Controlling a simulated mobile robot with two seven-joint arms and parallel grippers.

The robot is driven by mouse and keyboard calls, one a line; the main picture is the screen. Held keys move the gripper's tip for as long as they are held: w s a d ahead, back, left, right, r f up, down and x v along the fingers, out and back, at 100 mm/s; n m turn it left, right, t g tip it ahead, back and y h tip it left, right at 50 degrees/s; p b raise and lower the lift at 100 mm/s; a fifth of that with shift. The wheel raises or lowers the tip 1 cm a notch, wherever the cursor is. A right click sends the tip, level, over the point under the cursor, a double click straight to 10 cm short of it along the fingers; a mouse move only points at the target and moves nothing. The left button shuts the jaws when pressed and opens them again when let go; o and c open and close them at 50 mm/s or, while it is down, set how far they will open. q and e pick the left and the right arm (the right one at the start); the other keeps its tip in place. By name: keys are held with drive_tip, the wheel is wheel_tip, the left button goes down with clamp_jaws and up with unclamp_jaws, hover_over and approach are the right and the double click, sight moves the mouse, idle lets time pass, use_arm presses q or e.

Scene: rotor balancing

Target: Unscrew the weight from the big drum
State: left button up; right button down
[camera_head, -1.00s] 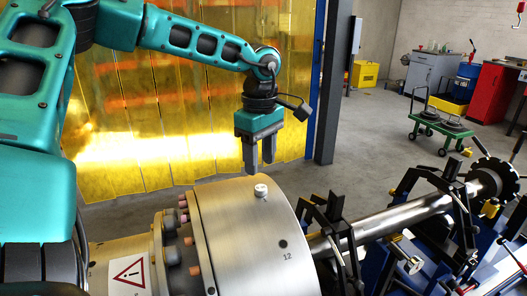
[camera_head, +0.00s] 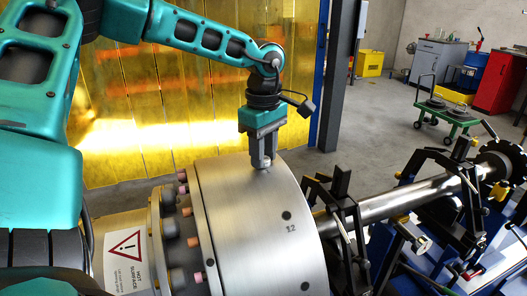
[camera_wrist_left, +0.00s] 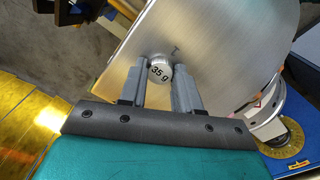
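The big drum (camera_head: 245,215) is a brushed-metal cylinder in the middle of the head view. The weight (camera_wrist_left: 160,70) is a small silver disc marked "35 g" on its curved surface. In the head view its edge (camera_head: 264,168) shows just below the fingers, mostly hidden. My left gripper (camera_head: 264,158) points down at the drum's top; in the left wrist view its fingers (camera_wrist_left: 160,76) lie on either side of the weight and appear to touch it. The weight looks seated against the drum. My right gripper is not in view.
A shaft (camera_head: 390,200) runs right from the drum through black clamp stands (camera_head: 335,225). Bolts and a hot-surface label (camera_head: 127,262) are on the left side. A yellow strip curtain (camera_head: 120,120) hangs behind. A green cart (camera_head: 445,112) stands on open floor.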

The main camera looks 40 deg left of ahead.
use_arm(q)
drive_tip(key=c, duration=0.5)
drive_tip(key=shift+f+n+b, duration=0.2)
drive_tip(key=shift+n+b, duration=0.4)
drive_tip(key=shift+b, duration=0.05)
drive_tip(key=shift+c, duration=0.2)
drive_tip(key=shift+n+b, duration=0.45)
drive_tip(key=shift+n, duration=0.35)
drive_tip(key=shift+n+b, duration=0.35)
drive_tip(key=shift+n, duration=0.35)
drive_tip(key=n+b, duration=0.1)
drive_tip(key=n, duration=0.1)
drive_tip(key=shift+n, duration=0.4)
drive_tip(key=n+b, duration=0.2)
drive_tip(key=n, duration=0.3)
drive_tip(key=shift+r+n+b, duration=0.1)
drive_tip(key=shift+n+b, duration=0.25)
drive_tip(key=shift+n, duration=0.85)
drive_tip(key=n+b, duration=0.1)
drive_tip(key=n, duration=0.3)
drive_tip(key=shift+r, duration=0.2)
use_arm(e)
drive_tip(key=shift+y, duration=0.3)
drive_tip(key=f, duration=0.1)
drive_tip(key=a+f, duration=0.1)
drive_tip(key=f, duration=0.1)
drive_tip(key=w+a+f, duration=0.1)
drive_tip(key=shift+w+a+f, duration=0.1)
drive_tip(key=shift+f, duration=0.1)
